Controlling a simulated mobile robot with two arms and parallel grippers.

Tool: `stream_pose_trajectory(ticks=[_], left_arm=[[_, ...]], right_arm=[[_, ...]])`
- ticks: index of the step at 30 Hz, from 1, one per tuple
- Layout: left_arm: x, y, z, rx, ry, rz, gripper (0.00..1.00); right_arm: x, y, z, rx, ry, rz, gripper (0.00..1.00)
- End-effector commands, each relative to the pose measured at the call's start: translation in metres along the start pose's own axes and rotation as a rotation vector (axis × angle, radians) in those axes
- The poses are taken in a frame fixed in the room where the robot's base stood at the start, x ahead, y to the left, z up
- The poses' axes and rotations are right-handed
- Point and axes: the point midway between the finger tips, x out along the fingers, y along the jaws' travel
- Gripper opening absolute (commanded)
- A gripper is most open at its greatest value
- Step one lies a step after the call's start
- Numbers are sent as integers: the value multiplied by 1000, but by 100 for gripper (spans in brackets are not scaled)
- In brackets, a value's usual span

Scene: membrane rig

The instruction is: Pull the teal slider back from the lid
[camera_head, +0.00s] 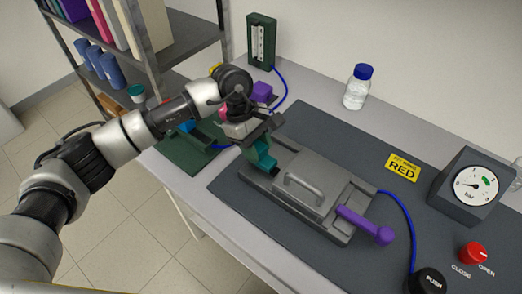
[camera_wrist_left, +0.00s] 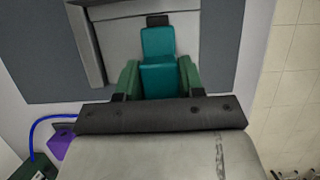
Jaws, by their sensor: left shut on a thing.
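The teal slider (camera_head: 265,167) sits at the left end of the grey rig. It also shows in the left wrist view (camera_wrist_left: 158,61), between the two gripper fingers. My left gripper (camera_head: 259,150) is shut on the teal slider from above; in the wrist view its green-tipped fingers (camera_wrist_left: 159,80) flank the slider. The grey lid (camera_head: 297,187) with a bar handle lies flat on the rig. A dark tip of the slider appears at the lid's edge; whether it overlaps the lid is hard to tell. My right gripper is not in view.
A purple lever (camera_head: 365,226) sticks out at the rig's right end. A pressure gauge (camera_head: 474,187), red knob (camera_head: 473,253), black push button (camera_head: 427,281) and yellow label (camera_head: 402,167) are to the right. A blue-capped bottle (camera_head: 358,88) stands behind. A shelf (camera_head: 150,50) is at left.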

Motion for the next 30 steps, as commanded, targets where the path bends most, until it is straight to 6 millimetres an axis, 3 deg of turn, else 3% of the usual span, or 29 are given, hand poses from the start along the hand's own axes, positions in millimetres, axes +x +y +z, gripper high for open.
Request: stream_pose_trajectory(ticks=[3,4,8,20,30], left_arm=[[-3,1,-2,-1,7,3,0],[-3,1,-2,-1,7,4,43],[-2,0,-2,-2,6,3,63],[-9,1,-2,-1,7,4,64],[-73,1,-2,-1,7,6,64]], right_arm=[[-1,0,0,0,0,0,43],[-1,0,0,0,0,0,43],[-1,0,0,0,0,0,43],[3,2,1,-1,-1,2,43],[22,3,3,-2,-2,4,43]])
